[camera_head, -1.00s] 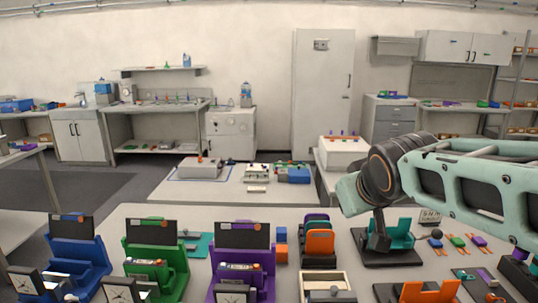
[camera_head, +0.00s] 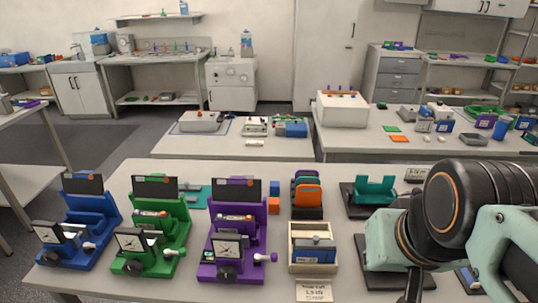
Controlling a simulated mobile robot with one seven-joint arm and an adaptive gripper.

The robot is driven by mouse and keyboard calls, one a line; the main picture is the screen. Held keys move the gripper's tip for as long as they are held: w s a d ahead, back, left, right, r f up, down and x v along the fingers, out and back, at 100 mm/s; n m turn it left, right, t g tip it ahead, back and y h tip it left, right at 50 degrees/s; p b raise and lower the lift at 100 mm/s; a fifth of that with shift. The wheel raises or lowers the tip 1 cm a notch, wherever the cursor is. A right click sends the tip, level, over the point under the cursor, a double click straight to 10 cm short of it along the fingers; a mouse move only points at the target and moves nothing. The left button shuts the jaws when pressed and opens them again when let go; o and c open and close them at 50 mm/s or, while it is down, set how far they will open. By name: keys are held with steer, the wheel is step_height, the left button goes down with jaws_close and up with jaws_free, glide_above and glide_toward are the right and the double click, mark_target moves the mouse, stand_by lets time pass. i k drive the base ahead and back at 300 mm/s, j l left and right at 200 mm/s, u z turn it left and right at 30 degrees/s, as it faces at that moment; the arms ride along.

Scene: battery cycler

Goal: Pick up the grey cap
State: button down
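I cannot make out for certain which thing is the grey cap; my arm hides part of the table's right side. My gripper (camera_head: 413,290) is dark and points down at the lower edge of the head view, over a dark base plate (camera_head: 374,281). Its fingertips are cut off or hidden, so neither its opening nor anything in it shows. Dark round knobs sit low on the fronts of the blue stand (camera_head: 99,207), green stand (camera_head: 176,232) and purple stand (camera_head: 246,213).
A wooden box (camera_head: 297,231) with a blue piece stands left of my gripper. Behind are a rack with orange and dark plates (camera_head: 307,196) and a teal holder (camera_head: 375,189). A small label card (camera_head: 314,291) lies in front. Bare table shows between the stands and the box.

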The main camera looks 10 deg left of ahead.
mark_target(191, 200)
steer(key=i+l, duration=0.1)
steer(key=l, duration=0.3)
steer(key=i+l, duration=0.1)
steer(key=l, duration=0.3)
steer(key=l+u, duration=0.15)
steer(key=u, duration=1.45)
steer(key=i+j+z, duration=0.15)
steer(key=z, duration=0.35)
steer(key=i+j+z, duration=0.15)
steer(key=z, duration=0.3)
steer(key=i+j+z, duration=0.25)
steer(key=j, duration=0.55)
steer(key=j+z, duration=0.25)
steer(key=j, duration=0.55)
